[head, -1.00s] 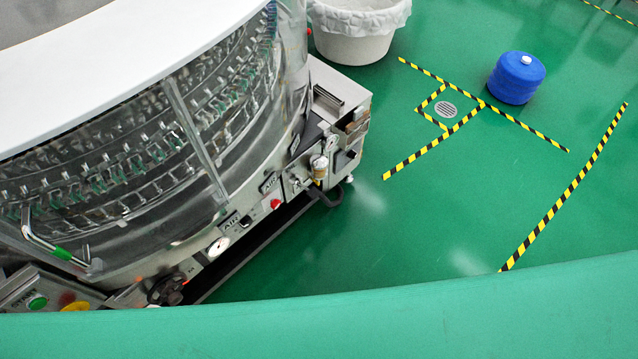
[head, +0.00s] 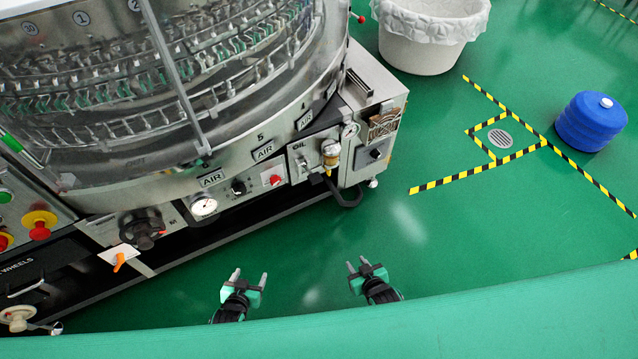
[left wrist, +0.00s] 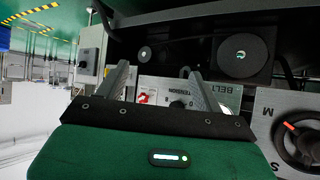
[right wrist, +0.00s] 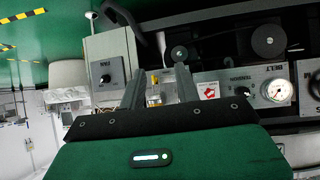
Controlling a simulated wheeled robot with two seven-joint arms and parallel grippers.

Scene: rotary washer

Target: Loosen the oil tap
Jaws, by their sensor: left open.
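The oil fitting (head: 330,152), a small amber-coloured glass cup on the machine's front panel beside the OIL label, is near the panel's right end. A small lever (head: 301,165) sits just left of it; I cannot tell which part is the tap. The fitting also shows between the fingers in the right wrist view (right wrist: 160,90), partly hidden. My right gripper (head: 358,264) is open and empty, in front of the machine and apart from it. My left gripper (head: 250,276) is open and empty to its left, also clear of the panel.
The round washer (head: 200,90) fills the upper left. Its panel carries a red switch (head: 273,180), a gauge (head: 204,205) and a dark valve knob (head: 140,228). A white bin (head: 425,40) and blue container (head: 590,122) stand behind right. Green floor before the machine is clear.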

